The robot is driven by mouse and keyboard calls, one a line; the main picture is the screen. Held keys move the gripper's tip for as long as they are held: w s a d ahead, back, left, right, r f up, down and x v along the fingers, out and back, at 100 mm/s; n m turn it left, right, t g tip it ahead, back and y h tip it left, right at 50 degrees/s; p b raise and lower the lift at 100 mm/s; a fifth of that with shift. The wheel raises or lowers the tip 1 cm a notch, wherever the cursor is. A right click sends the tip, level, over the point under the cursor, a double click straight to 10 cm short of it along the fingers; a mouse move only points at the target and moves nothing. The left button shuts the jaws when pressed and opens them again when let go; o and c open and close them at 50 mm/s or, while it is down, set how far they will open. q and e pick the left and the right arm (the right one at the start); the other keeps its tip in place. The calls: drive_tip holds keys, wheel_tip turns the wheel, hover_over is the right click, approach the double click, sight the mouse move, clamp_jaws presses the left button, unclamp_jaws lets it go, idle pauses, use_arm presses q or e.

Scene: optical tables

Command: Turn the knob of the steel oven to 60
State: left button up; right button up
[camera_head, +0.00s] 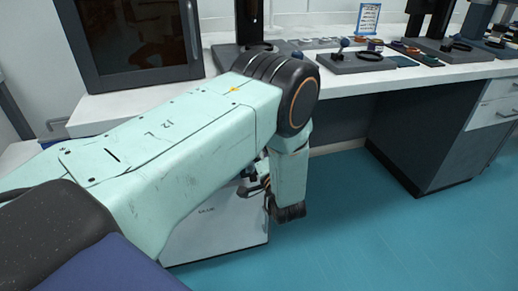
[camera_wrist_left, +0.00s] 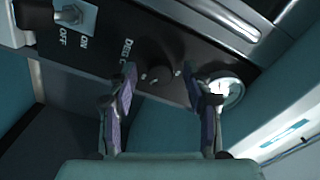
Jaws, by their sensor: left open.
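In the left wrist view, a dark control panel (camera_wrist_left: 95,65) carries a round black knob (camera_wrist_left: 155,76) beside the printed "DEG C". My left gripper (camera_wrist_left: 159,70) is open, with one finger on each side of the knob; whether they touch it is not clear. The knob has a small light mark, but its setting is unreadable. In the head view, my left arm reaches across, and its gripper (camera_head: 256,186) is partly hidden beside a pale box (camera_head: 215,232) under the bench. That view does not show the knob. My right gripper is out of view.
In the head view, a dark-windowed cabinet (camera_head: 88,65) stands on the white bench (camera_head: 345,82). The teal floor (camera_head: 350,220) right of the arm is clear.

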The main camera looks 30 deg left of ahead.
use_arm(q)
drive_tip(key=v, duration=0.7)
drive_tip(key=shift+s+d, duration=0.15)
drive_tip(key=shift+s, duration=0.05)
idle(0.3)
drive_tip(key=s+d+f+n+g+h+p, duration=0.15)
drive_tip(key=s+d+f+g+h, duration=0.25)
drive_tip(key=s+f+h, duration=0.75)
drive_tip(key=s+d+n+g+h+p, duration=0.2)
drive_tip(key=s+g, duration=0.5)
drive_tip(key=s, duration=1.6)
drive_tip(key=shift+s+d+r+g+p, duration=0.2)
drive_tip(key=shift+d+r+g+p, duration=0.15)
drive_tip(key=shift+d+p, duration=0.45)
